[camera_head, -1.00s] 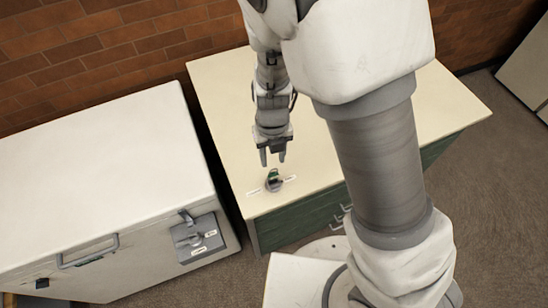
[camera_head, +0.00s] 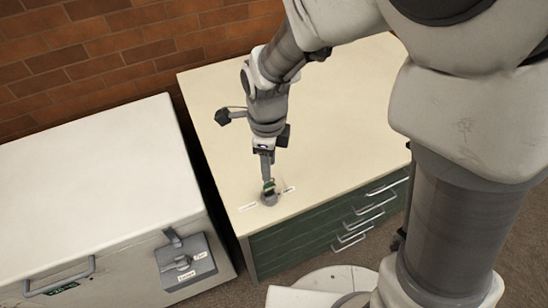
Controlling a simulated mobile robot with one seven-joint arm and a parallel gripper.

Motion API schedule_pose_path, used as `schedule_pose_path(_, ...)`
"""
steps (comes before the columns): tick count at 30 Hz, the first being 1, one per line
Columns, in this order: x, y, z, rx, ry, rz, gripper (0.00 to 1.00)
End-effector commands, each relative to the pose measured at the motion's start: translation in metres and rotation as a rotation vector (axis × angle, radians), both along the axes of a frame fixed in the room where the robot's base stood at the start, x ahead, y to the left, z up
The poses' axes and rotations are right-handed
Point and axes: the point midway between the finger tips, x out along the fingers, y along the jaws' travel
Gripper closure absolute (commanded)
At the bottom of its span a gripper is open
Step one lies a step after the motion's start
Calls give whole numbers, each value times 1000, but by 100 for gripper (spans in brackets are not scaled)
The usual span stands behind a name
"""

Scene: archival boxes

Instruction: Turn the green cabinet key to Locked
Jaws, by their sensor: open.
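The green key (camera_head: 270,184) stands in a round grey lock (camera_head: 269,200) on the cream top of the green cabinet (camera_head: 330,100), near its front left corner. A small white label (camera_head: 247,206) lies to the left of the lock and another (camera_head: 289,190) to its right; their print is too small to read. My gripper (camera_head: 268,181) points down right at the key, with its fingers overlapping it in the view. The jaws are open. The fingers partly hide the key, so I cannot tell its exact angle or whether they touch it.
A white box (camera_head: 90,180) stands left of the cabinet across a dark gap, with a handle and a grey latch plate (camera_head: 186,262) on its front. Drawer handles (camera_head: 352,238) project from the cabinet's front. A brick wall (camera_head: 130,50) is behind. Most of the cabinet top is clear.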

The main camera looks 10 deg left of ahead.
Motion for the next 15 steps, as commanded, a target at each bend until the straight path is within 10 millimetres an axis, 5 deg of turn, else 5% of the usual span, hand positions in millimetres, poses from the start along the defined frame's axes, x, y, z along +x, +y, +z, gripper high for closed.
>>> schedule_pose_path(15,1,0,-1,1,-1,617,57)
